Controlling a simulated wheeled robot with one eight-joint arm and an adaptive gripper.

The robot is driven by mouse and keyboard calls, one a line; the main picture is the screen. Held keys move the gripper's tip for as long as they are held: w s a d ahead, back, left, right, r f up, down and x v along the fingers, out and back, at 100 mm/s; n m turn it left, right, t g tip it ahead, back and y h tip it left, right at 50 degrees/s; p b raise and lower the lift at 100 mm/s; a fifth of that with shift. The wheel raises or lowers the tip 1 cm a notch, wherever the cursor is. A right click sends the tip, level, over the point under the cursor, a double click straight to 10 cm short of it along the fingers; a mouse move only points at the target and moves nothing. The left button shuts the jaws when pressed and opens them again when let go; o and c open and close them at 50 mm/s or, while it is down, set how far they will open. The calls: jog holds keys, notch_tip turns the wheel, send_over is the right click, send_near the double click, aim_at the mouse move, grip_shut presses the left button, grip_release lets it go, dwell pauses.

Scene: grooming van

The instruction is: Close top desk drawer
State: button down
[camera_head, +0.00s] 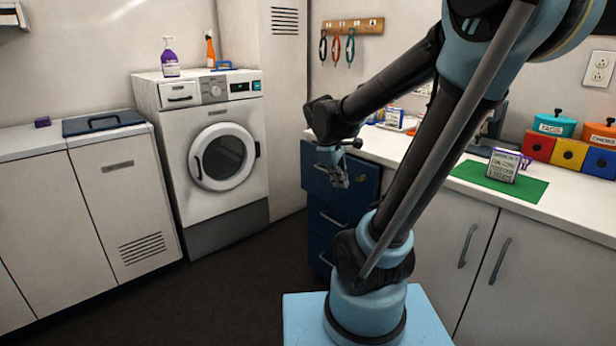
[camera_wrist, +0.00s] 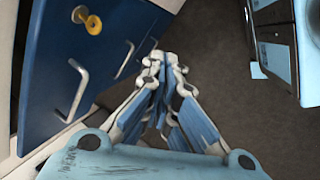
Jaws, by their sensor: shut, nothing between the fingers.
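The blue desk drawer unit (camera_head: 325,222) stands under the white counter, left of my arm's base. Its top drawer (camera_head: 312,178) appears to stick out past the drawers below, though my arm hides part of it. My gripper (camera_head: 342,183) is shut and empty, in front of the top drawer's face. In the wrist view, my fingertips (camera_wrist: 165,62) are together, to the right of blue drawer fronts (camera_wrist: 45,60). Metal bar handles (camera_wrist: 72,92) and a yellow round lock or knob (camera_wrist: 93,24) show there. I cannot tell whether the fingers touch the drawer.
A white counter (camera_head: 575,215) with a green mat (camera_head: 530,190) and boxes runs along the right, over cabinets with bar handles. A washing machine (camera_head: 215,160) and white cabinets (camera_head: 115,190) stand left. The dark floor (camera_head: 235,285) between is clear.

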jog(key=w+a+f+n+t+h, duration=0.1)
jog(key=w+a+f+n+h, duration=0.1)
jog(key=w+a+n, duration=0.75)
jog(key=w+a+f+n+t+h, duration=0.2)
jog(key=w+a+n, duration=0.4)
jog(key=w, duration=0.7)
jog(key=m, duration=0.2)
send_near(315, 179)
notch_tip(315, 179, down, 3)
jog(key=d, duration=0.1)
jog(key=shift+w+d+f+n, duration=0.1)
jog(key=shift+w+d+n, duration=0.15)
jog(key=shift+w+d, duration=0.6)
jog(key=shift+w+a, duration=0.1)
